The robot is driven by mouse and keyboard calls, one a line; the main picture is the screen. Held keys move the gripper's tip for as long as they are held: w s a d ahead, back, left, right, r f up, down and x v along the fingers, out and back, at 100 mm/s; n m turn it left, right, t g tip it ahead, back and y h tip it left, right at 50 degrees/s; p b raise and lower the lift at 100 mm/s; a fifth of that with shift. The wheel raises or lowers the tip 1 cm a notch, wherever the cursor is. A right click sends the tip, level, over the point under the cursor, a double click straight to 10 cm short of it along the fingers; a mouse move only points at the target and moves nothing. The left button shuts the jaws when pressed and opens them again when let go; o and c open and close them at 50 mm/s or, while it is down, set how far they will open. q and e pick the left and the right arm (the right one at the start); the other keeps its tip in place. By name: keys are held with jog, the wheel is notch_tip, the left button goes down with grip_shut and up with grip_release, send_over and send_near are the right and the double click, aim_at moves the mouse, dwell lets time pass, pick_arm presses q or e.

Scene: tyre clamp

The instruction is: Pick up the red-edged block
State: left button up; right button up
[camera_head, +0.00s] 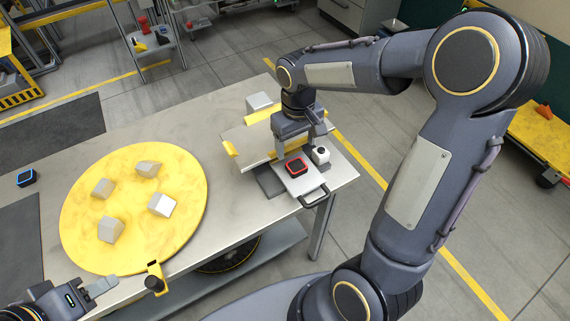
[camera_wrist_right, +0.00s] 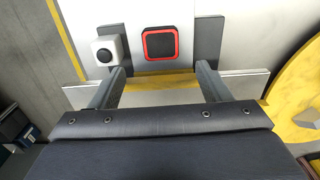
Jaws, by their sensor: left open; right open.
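The red-edged block (camera_head: 296,167) is a small black block with a red rim. It lies on a pale plate with a black handle (camera_head: 313,197) at the right end of the table. My right gripper (camera_head: 299,143) points down just behind the block, with its fingers apart. In the right wrist view the block (camera_wrist_right: 160,43) lies ahead of the two open fingers (camera_wrist_right: 161,80), roughly centred between them and not touched. My left gripper (camera_head: 100,287) is open and empty at the lower left, near the table's front edge.
A white piece with a dark round top (camera_head: 320,156) stands close beside the block. A yellow-edged fixture (camera_head: 240,142) is behind. A yellow round disc (camera_head: 132,240) carries several grey blocks. A blue-edged black block (camera_head: 26,178) lies at the far left.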

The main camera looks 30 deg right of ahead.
aim_at(296, 164)
jog(key=f, duration=0.7)
jog(key=shift+s, duration=0.25)
jog(key=shift+r, duration=0.1)
jog(key=c, duration=1.1)
